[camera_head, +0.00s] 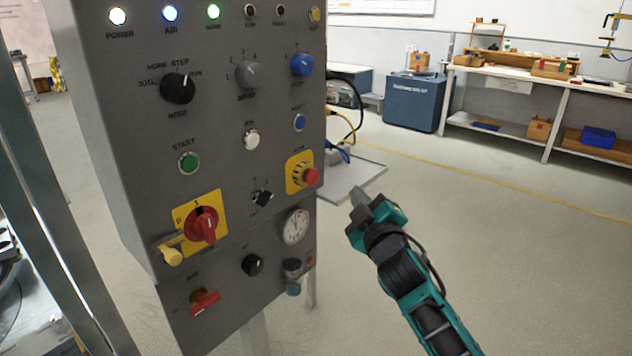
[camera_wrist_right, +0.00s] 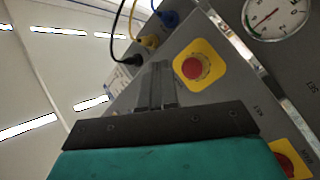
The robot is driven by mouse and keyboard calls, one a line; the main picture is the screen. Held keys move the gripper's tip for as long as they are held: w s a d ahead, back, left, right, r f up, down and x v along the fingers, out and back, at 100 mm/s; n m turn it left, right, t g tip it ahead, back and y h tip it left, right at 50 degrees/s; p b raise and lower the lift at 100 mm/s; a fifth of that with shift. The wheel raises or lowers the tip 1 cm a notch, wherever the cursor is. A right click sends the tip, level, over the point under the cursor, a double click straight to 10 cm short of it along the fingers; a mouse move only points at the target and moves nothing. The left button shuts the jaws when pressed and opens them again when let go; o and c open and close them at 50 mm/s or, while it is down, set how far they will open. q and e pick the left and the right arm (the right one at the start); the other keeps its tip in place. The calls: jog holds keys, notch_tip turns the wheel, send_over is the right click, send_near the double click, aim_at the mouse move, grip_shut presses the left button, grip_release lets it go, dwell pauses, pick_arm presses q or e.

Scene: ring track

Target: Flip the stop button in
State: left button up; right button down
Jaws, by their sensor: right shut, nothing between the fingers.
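The stop button is a red mushroom button (camera_head: 311,176) on a yellow plate at the right side of the grey control panel (camera_head: 225,120). It also shows in the right wrist view (camera_wrist_right: 195,67), just right of the fingers. My right gripper (camera_head: 359,196) is shut and empty, to the right of the panel and slightly below the button in the head view. In the wrist view its fingers (camera_wrist_right: 157,75) lie together beside the yellow plate. I cannot tell whether they touch the panel. My left gripper is not in view.
The panel also carries a red rotary switch (camera_head: 203,226) on yellow, a green start button (camera_head: 188,162), a pressure gauge (camera_head: 296,227) and several knobs. Cables hang behind its right edge. A blue cabinet (camera_head: 413,100) and a workbench stand far back. The floor to the right is clear.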

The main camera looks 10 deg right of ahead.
aim_at(313, 177)
pick_arm(q)
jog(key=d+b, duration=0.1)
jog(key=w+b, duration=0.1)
jog(key=b, duration=0.1)
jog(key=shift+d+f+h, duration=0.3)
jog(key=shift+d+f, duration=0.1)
pick_arm(e)
jog(key=w+a, duration=0.4)
jog(key=w, duration=0.1)
jog(key=shift+w+a, duration=0.15)
jog(key=shift+w, duration=0.05)
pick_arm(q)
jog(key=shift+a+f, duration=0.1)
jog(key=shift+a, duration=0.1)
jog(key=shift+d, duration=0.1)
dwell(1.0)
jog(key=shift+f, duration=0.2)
pick_arm(e)
jog(key=shift+w+a, duration=0.25)
jog(key=shift+w, duration=0.1)
